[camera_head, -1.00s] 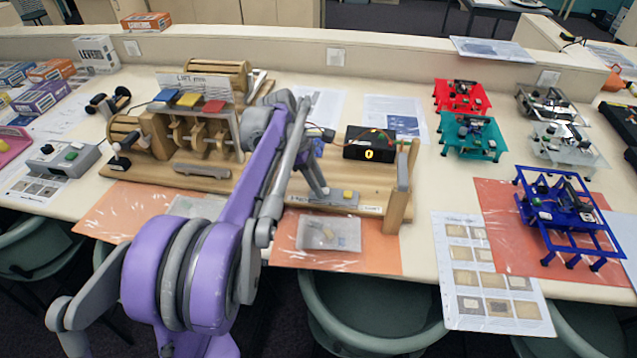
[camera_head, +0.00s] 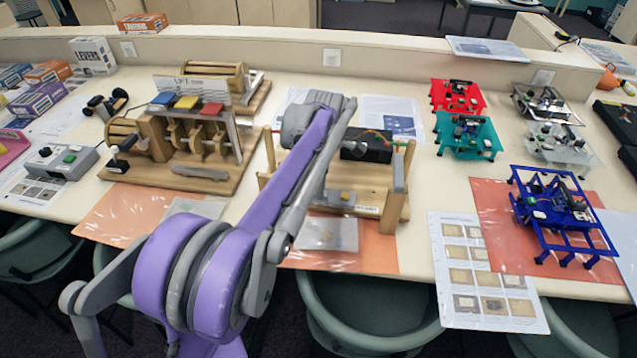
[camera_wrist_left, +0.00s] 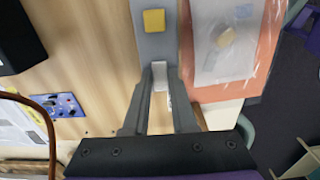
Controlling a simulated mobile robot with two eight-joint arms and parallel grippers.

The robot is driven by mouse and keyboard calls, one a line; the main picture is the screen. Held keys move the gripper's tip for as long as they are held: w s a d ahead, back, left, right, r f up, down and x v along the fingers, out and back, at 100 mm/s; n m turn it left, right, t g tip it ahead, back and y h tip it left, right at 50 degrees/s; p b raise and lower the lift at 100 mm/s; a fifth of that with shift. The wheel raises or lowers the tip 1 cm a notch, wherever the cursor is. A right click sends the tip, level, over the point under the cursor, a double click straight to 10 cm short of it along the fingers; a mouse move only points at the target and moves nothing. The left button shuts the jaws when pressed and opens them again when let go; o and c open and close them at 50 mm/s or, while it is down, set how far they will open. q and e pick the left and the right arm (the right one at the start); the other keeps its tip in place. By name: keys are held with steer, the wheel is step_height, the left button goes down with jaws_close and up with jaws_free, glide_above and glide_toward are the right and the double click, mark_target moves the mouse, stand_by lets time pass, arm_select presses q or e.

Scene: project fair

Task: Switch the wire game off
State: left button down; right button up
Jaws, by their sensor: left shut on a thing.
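The wire game (camera_head: 375,208) is a wooden board with end posts at the middle of the table in the head view. Its black display box (camera_head: 367,146) shows no lit digit. A grey strip (camera_head: 322,198) with a yellow button (camera_head: 347,195) lies along its front edge; the strip also shows in the left wrist view (camera_wrist_left: 155,45). There my left gripper (camera_wrist_left: 160,75) is shut on a small white switch piece (camera_wrist_left: 160,80) at the strip's end. My right gripper is not in view.
A wooden cam machine (camera_head: 195,175) stands to the left of the game. Red, teal and blue frame models (camera_head: 560,215) stand to the right. A clear bag (camera_head: 328,235) lies on an orange mat in front. Green chairs (camera_head: 370,315) line the front edge.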

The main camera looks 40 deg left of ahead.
arm_select(q)
steer(key=c, duration=0.7)
jaws_free()
steer(key=r, duration=0.5)
steer(key=r+p, duration=0.1)
steer(key=r, duration=0.5)
steer(key=shift+w+d, duration=0.1)
steer(key=shift+d, duration=0.1)
steer(key=shift+f, duration=0.1)
steer(key=s+d+f+m+t, duration=0.2)
steer(key=s+d+f+m, duration=0.3)
steer(key=m, duration=0.3)
steer(key=s+d+f+m+t+p, duration=0.1)
steer(key=s+d+f+m, duration=0.4)
steer(key=s+d+m, duration=0.2)
steer(key=s+d+f+m+t, duration=0.2)
steer(key=s+d+f+m, duration=0.3)
steer(key=s+d+m, duration=0.1)
steer(key=shift+s+d+f+m+t, duration=0.1)
steer(key=shift+s+f+m+t, duration=0.1)
steer(key=shift+s+m, duration=0.35)
steer(key=shift+s+d+f+m+t, duration=0.1)
steer(key=shift+s+f+m, duration=0.1)
steer(key=shift+m, duration=0.65)
